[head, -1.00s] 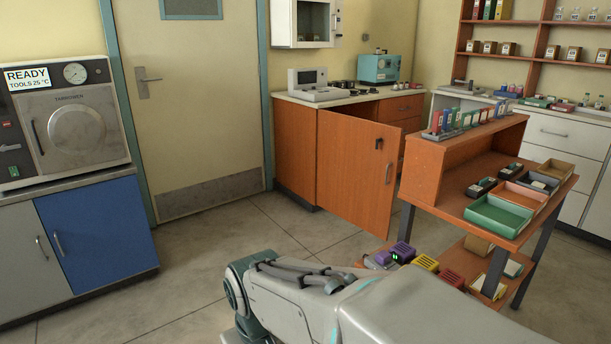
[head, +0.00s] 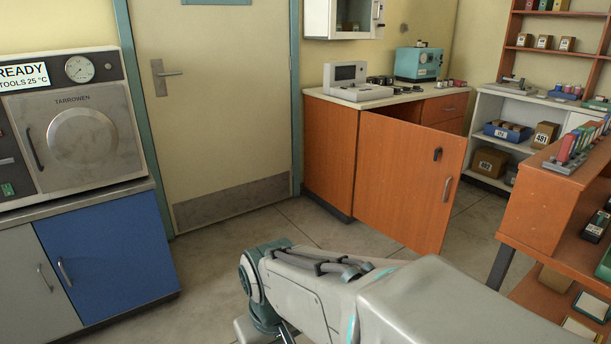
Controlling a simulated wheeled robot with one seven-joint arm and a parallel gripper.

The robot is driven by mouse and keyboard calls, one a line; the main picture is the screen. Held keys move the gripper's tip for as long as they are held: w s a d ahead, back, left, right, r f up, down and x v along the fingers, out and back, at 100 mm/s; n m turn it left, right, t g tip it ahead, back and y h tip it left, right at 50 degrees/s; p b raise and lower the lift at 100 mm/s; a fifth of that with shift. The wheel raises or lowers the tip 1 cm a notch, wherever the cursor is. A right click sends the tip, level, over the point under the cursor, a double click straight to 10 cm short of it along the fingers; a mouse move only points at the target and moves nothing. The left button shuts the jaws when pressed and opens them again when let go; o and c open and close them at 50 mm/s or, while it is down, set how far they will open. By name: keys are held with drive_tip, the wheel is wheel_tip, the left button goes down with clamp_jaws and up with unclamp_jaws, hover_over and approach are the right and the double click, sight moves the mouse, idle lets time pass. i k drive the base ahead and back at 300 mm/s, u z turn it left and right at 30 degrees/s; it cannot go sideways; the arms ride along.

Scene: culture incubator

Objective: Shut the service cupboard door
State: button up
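The orange wooden cupboard door (head: 408,183) stands open, swung out from the orange cupboard (head: 331,155) under the bench at the back. Its hinge side is at its left; a dark latch and a metal handle (head: 447,189) are near its free right edge. Part of the dark opening shows above its top edge. I cannot read any label naming it the service cupboard. My arm crosses the lower middle, in front of and below the door, apart from it in the picture.
An orange rack (head: 538,212) with boxes and trays stands at the right, close to the door's free edge. A steriliser (head: 80,140) sits on a cabinet with a blue door (head: 108,248) at the left. Tiled floor (head: 215,262) is clear between them.

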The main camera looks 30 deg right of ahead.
sight(407, 196)
drive_tip(key=i, duration=1.05)
drive_tip(key=z, duration=1.85)
drive_tip(key=i, duration=2.15)
drive_tip(key=z, duration=0.75)
drive_tip(key=i, duration=0.25)
drive_tip(key=z, duration=0.25)
